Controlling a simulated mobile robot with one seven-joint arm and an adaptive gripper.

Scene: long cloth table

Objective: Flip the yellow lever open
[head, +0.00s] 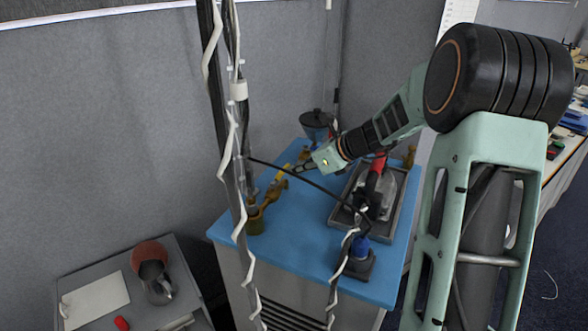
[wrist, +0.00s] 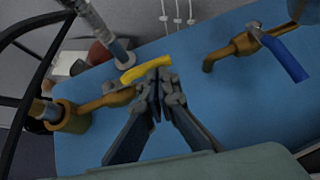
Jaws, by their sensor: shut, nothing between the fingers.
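The yellow lever (wrist: 146,70) sits on a brass pipe fitting (wrist: 103,102) in the wrist view, left of centre. In the head view the yellow lever (head: 283,173) shows on the blue-topped bench. My gripper (wrist: 161,77) is shut and empty, with its fingertips at the lever's right end. They look very close to it; I cannot tell whether they touch. In the head view my gripper (head: 299,168) reaches down from the right beside the lever. The fingers hide part of the fitting near the lever's right end.
Another brass pipe (wrist: 232,47) with a blue lever (wrist: 285,58) stands to the right in the wrist view. On the blue bench top (head: 291,250), a metal tray (head: 342,220) holds a red-handled tool (head: 377,177). The bench's front middle is clear. A grey side table (head: 187,279) stands lower left.

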